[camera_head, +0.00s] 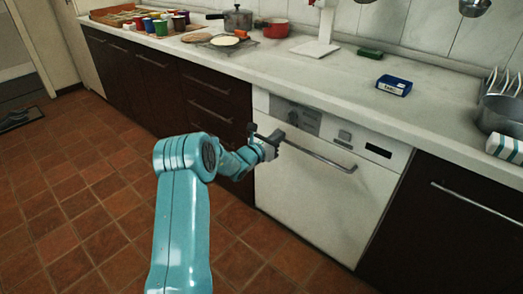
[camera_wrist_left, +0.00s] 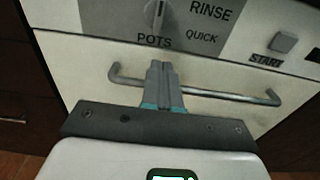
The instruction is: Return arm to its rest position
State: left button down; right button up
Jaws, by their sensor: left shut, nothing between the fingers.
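My left arm, teal, comes up from the bottom of the head view, and my left gripper (camera_head: 273,136) is in front of the white dishwasher (camera_head: 310,190), near its upper left. In the left wrist view the two grey fingers (camera_wrist_left: 164,72) are together with nothing between them. They overlap the dishwasher's bar handle (camera_wrist_left: 220,95) in that view; I cannot tell whether they touch it. The handle also shows in the head view (camera_head: 325,158). The dishwasher door is closed. A dial (camera_wrist_left: 154,15) labelled POTS, RINSE and QUICK is above the fingertips. My right gripper is not in view.
The pale counter (camera_head: 330,75) runs above the dark cabinets. On it are a blue box (camera_head: 394,85), a green block (camera_head: 370,53), a red pot (camera_head: 274,28), a grey pot (camera_head: 238,18) and several coloured cups.

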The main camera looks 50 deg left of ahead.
pick_arm(q)
jog(key=v, duration=0.7)
jog(key=shift+s+f+p, duration=0.2)
jog(key=shift+f+p, duration=0.2)
